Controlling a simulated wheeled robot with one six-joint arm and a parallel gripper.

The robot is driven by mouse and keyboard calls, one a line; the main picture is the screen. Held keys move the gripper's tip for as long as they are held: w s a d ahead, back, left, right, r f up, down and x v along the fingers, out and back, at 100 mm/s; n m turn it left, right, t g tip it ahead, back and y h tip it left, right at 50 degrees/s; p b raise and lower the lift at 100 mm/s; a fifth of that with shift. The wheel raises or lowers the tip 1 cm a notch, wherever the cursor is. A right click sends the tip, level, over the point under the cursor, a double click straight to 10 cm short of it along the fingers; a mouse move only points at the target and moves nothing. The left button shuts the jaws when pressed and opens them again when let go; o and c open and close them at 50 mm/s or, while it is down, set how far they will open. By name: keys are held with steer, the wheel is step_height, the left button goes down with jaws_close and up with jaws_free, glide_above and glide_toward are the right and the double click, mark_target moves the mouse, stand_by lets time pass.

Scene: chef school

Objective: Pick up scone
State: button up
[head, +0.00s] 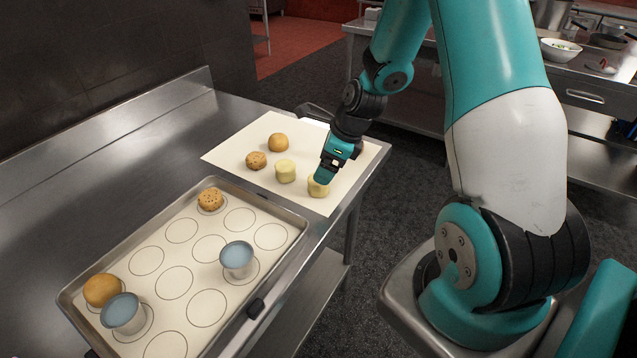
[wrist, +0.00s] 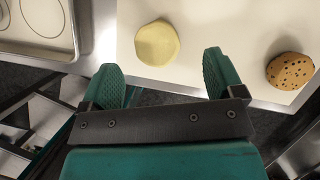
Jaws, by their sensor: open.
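A pale yellow round scone (head: 317,188) stands near the right edge of a white sheet (head: 235,152), partly hidden by my gripper (head: 324,178) in the head view. In the wrist view, the same scone (wrist: 157,45) lies ahead of the gap between my fingertips (wrist: 161,62). My gripper is open and empty, one finger to either side. A second pale yellow scone (head: 285,171) stands just left of it in the head view.
A speckled brown cookie (head: 256,160) and a plain bun (head: 278,142) also lie on the sheet. Another speckled one (wrist: 290,70) is at the right in the wrist view. A metal tray (head: 68,297) with baked goods and blue-topped cups lies nearer.

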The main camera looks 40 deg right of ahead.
mark_target(318, 185)
steer(key=shift+s+p+x, duration=0.15)
steer(key=shift+p+x, duration=0.2)
steer(key=shift+x, duration=1.2)
steer(key=shift+s+p+x, duration=0.15)
steer(key=shift+p+x, duration=0.2)
steer(key=shift+x, duration=1.15)
steer(key=c, duration=1)
